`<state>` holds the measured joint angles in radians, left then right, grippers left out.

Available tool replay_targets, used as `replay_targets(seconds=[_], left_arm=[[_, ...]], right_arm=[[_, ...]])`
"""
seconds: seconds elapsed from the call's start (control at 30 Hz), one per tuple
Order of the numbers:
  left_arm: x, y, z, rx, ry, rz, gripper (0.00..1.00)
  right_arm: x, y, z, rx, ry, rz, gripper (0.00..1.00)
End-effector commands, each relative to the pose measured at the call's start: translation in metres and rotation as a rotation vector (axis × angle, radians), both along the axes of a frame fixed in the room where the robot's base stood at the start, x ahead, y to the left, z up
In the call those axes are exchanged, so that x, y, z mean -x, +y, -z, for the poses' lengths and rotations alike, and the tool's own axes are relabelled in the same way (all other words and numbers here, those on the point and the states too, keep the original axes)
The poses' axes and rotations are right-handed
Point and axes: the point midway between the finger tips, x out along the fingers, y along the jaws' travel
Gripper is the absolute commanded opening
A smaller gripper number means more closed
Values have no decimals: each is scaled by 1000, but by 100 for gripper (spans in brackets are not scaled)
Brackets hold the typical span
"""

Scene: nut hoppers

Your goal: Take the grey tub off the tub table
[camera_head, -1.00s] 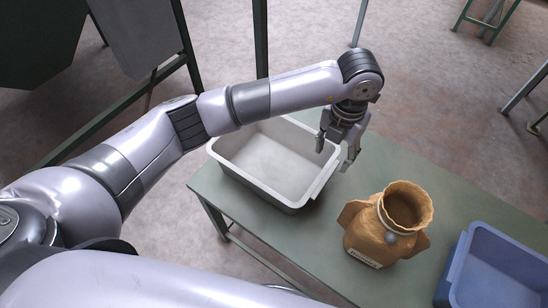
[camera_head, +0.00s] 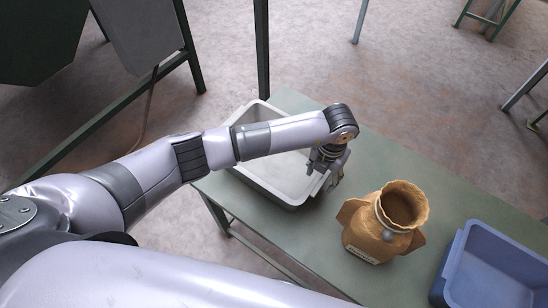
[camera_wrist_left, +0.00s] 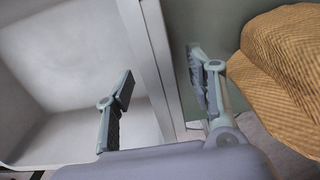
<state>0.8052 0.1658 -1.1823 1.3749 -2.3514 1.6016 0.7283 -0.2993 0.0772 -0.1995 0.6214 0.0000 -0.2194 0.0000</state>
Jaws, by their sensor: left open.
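The grey tub (camera_head: 262,115) sits upright and empty on the green tub table (camera_head: 375,150), partly hidden behind my left arm in the head view. My left gripper (camera_head: 333,186) is at the tub's right wall, pointing down and open. In the left wrist view the tub (camera_wrist_left: 60,60) fills the left side. One finger of my left gripper (camera_wrist_left: 158,112) is over the tub's inside and the other is outside its wall, so the rim (camera_wrist_left: 158,55) runs between them. I see no contact with the wall. My right gripper is not in view.
A brown sack (camera_head: 380,232) stands open-topped just right of the gripper, and it also shows close by in the left wrist view (camera_wrist_left: 290,75). A blue tub (camera_head: 495,268) is at the table's right. The table's far strip is clear.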

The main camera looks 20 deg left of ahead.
Motion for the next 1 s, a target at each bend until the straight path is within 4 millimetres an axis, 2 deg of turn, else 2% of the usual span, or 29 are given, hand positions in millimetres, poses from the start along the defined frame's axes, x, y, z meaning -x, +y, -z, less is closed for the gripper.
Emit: replay_targets(seconds=[0.13,0.87,1.0], left_arm=[[0,0,0,0,0,0,50],[0,0,-1,1,0,0,1],[0,0,-1,1,0,0,0]], right_arm=[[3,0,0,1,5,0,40],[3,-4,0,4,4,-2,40],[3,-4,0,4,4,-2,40]])
